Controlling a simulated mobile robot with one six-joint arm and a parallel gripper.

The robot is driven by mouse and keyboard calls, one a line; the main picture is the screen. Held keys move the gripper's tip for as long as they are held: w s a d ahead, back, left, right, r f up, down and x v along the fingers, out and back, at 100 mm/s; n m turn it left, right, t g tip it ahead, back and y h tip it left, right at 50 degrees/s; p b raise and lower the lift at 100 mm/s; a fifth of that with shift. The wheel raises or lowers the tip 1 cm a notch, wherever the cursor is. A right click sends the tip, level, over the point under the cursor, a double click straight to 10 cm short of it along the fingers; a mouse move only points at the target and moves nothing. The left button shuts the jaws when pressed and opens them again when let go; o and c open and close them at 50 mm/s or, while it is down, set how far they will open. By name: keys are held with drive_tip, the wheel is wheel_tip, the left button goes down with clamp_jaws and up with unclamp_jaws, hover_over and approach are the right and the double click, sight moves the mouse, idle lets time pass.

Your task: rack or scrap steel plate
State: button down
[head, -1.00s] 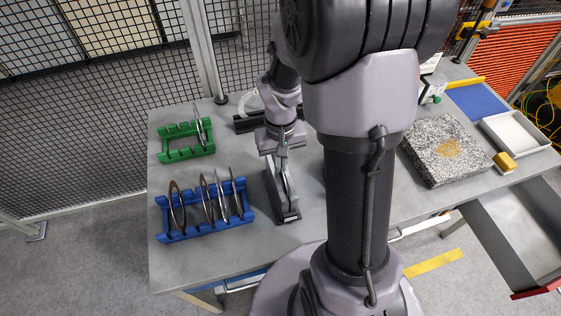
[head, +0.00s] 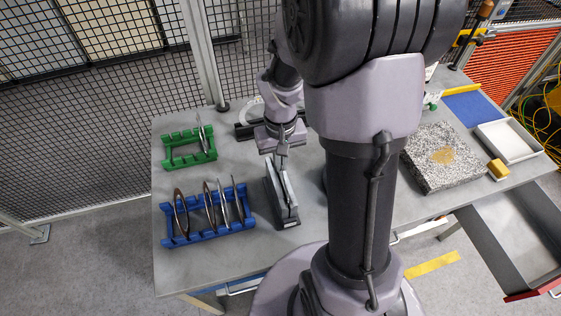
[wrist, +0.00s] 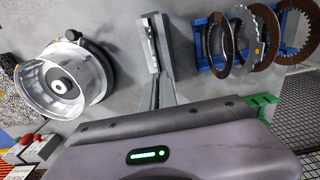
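My gripper (head: 282,157) points down just above a narrow grey slotted stand (head: 284,204). The stand also shows in the wrist view (wrist: 155,40), close beyond the fingers. Whether the fingers are apart or closed on a thin plate edge is not clear. A blue rack (head: 208,236) left of the stand holds several upright ring plates, including a brown-faced one (head: 180,214) and a bare steel one (head: 239,200). A green rack (head: 188,160) behind it holds a steel plate (head: 202,138) near its right end.
A silver drum (wrist: 62,84) stands near the stand in the wrist view. On the right are a speckled stone block (head: 432,172), a yellow block (head: 498,169), a white tray (head: 508,140), a blue mat (head: 470,106) and an open grey drawer (head: 510,235). Mesh fencing stands behind.

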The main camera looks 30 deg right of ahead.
drive_tip(key=shift+r+p, duration=3.1)
drive_tip(key=shift+r, duration=1)
drive_tip(key=shift+f, duration=0.1)
